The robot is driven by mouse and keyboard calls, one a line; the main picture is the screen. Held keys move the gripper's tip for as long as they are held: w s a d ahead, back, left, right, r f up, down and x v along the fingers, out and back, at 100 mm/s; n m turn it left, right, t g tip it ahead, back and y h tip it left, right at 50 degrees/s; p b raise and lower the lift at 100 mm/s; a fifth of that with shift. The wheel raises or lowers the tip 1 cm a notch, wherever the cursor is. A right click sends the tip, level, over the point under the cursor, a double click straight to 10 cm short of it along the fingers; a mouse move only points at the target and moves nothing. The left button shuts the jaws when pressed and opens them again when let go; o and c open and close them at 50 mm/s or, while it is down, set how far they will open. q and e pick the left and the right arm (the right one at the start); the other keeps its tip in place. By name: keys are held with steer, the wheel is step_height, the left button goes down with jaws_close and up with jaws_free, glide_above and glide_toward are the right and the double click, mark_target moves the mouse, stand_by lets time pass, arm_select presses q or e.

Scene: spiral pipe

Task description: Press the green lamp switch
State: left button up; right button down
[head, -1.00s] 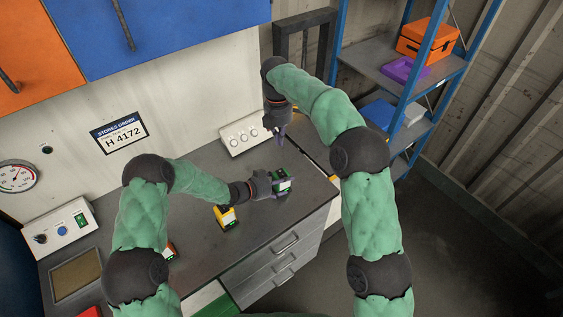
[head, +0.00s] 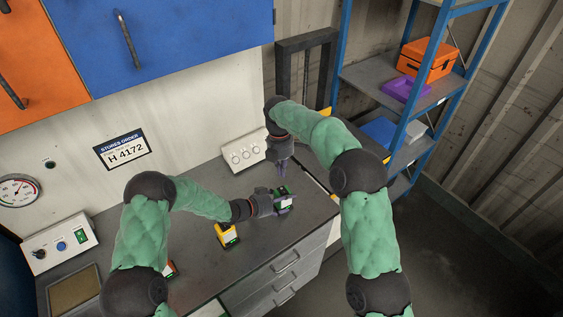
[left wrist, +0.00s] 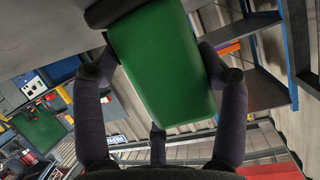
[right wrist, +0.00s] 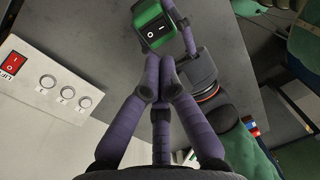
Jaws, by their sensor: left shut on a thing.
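The green lamp (head: 286,194) is a green block with a dark end. Its black rocker switch (right wrist: 156,34), marked in white, faces up in the right wrist view. My left gripper (head: 274,203) is shut on this block above the bench, and the green body fills the space between its fingers in the left wrist view (left wrist: 160,65). My right gripper (head: 283,172) is just above and behind the block in the head view. In the right wrist view its purple fingertips (right wrist: 161,78) are together and empty, a little short of the switch; contact does not show.
A yellow and green device (head: 227,236) stands on the grey bench (head: 190,250). A white panel with knobs (head: 243,152) and a red switch (right wrist: 13,63) is at the wall. A control box (head: 60,243) stands far left. Blue shelves (head: 400,120) stand right.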

mark_target(284, 191)
steer(key=f, duration=0.8)
steer(key=shift+s+d, duration=0.2)
steer(key=shift+s, duration=0.15)
